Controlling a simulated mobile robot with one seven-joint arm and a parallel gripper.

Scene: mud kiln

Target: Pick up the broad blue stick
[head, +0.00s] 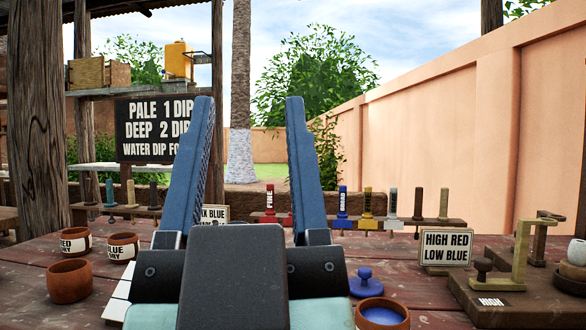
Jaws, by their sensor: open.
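A blue stick (342,203) with pale lettering, too small to read surely, stands upright in the rack at the back of the table, just right of my right finger. A red stick (269,203) marked FINE stands left of it, seen between my fingers. My gripper (250,100) is open and empty, with its two blue fingers pointing up and forward in the middle of the head view. It appears nearer to me than the rack, apart from the blue stick. My gripper hides part of the rack and a sign.
The rack (455,222) also holds yellow, grey and brown sticks. Another stick rack (82,207) stands at left. Clay pots (69,281), a blue knobbed piece (365,284), a blue-filled bowl (382,315) and the HIGH RED sign (446,246) stand nearer on the table.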

